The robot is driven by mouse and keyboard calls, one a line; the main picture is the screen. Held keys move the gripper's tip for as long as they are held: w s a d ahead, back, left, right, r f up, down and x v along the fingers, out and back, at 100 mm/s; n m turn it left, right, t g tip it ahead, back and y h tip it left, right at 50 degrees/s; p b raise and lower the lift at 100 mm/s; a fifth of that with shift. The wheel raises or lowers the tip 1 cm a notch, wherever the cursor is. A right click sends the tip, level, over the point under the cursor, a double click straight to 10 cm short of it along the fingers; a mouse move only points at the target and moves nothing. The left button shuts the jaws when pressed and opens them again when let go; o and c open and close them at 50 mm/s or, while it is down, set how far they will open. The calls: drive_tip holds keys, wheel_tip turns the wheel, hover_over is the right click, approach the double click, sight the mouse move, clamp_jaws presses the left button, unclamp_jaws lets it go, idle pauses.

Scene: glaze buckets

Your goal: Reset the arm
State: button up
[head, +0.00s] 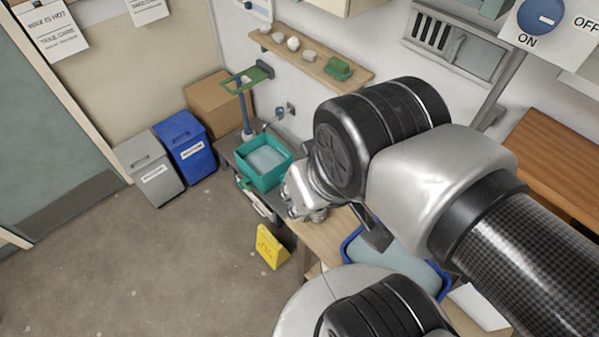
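My arm reaches in from the right side of the head view and fills much of its right half. The black and silver links cover part of the bench behind them. The end of my arm (308,193) shows as a silver part just right of a teal tub (262,184). The fingertips cannot be made out, so I cannot tell whether the gripper is open or shut. Whether it touches anything is also unclear.
A grey bin (150,170) and a blue bin (187,146) stand at the left wall. A yellow floor sign (270,247) stands below the tub. A blue-rimmed tray (440,283) lies partly behind my arm. A wall shelf (322,70) holds small items. The left floor is clear.

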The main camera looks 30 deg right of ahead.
drive_tip(key=shift+f, duration=0.1)
wheel_tip(320, 180, down, 23)
drive_tip(key=b, duration=2.3)
drive_tip(key=shift+r, duration=0.2)
